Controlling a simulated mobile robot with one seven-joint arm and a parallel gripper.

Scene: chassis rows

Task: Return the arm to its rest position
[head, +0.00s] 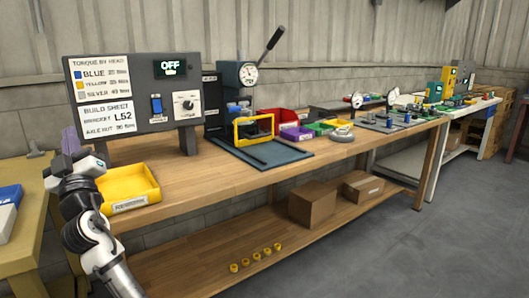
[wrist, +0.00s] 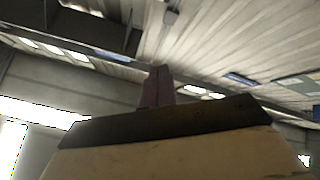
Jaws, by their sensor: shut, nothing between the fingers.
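My arm rises from the bottom left of the head view, in front of the left end of the wooden workbench (head: 290,178). My gripper (head: 70,138) is at its upper end, pointing up, left of the yellow bin and below the torque panel. In the wrist view my gripper (wrist: 158,75) shows its purplish fingers together with nothing between them, against the ceiling. The fingers are small in the head view.
The torque panel (head: 135,68) reads OFF. A yellow bin (head: 128,184) sits close right of my arm. A press (head: 240,75) stands on a dark mat (head: 285,153). A yellow-topped table (head: 38,225) is at left. Cardboard boxes (head: 313,204) lie on the lower shelf. Open floor (head: 430,245) lies at right.

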